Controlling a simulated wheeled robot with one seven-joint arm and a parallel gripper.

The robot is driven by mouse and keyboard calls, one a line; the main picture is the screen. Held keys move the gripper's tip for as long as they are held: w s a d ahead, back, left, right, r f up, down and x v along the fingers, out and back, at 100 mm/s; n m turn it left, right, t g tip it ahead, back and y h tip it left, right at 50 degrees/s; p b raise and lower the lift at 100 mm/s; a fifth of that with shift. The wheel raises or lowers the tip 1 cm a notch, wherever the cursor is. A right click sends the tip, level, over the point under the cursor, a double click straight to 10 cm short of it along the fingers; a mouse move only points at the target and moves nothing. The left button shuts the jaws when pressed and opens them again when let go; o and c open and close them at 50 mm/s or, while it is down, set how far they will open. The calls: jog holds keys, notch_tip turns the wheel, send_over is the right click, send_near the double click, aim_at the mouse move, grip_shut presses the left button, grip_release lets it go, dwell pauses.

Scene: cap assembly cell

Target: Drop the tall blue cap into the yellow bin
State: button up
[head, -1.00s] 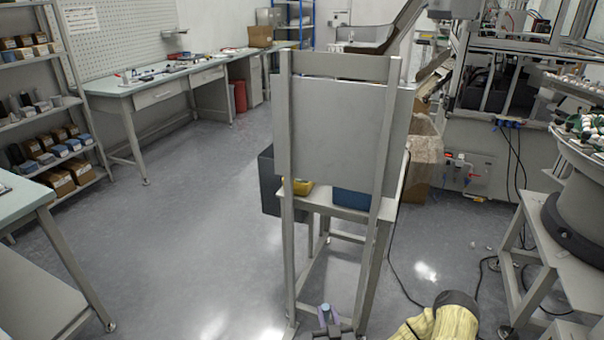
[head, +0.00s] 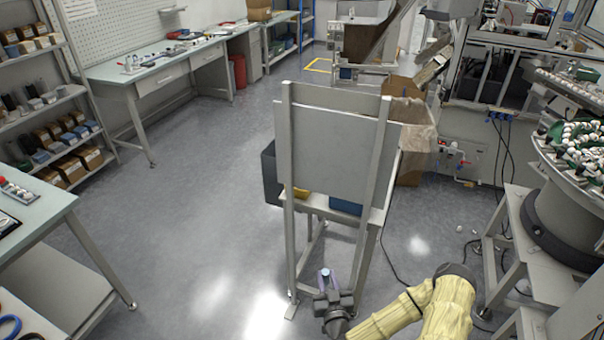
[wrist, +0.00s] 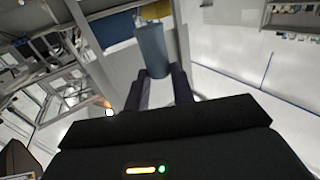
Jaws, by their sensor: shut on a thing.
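My gripper (head: 327,284) is low in the head view, in front of the stand. It is shut on the tall blue cap (head: 325,272), whose top shows between the fingers. In the wrist view the cap (wrist: 152,52) is a grey-blue cylinder gripped at its near end by the two dark fingers (wrist: 162,88). The yellow bin (head: 299,193) is mostly hidden behind the stand's upright grey panel; only a strip shows at its lower left. The yellow bin (wrist: 155,10) also shows partly at the top of the wrist view, beyond the cap and apart from my gripper.
The grey panel (head: 335,150) stands between my gripper and the bins. A blue bin (head: 345,206) sits right of the yellow one. A dark grey bin (head: 270,175) stands at the left. Open floor lies left of the stand; a bowl feeder (head: 570,215) is at the right.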

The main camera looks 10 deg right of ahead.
notch_tip(320, 180, up, 10)
jog(key=p, duration=0.9)
jog(key=shift+s, duration=0.45)
jog(key=shift+a+f, duration=0.1)
jog(key=shift+w+a, duration=0.1)
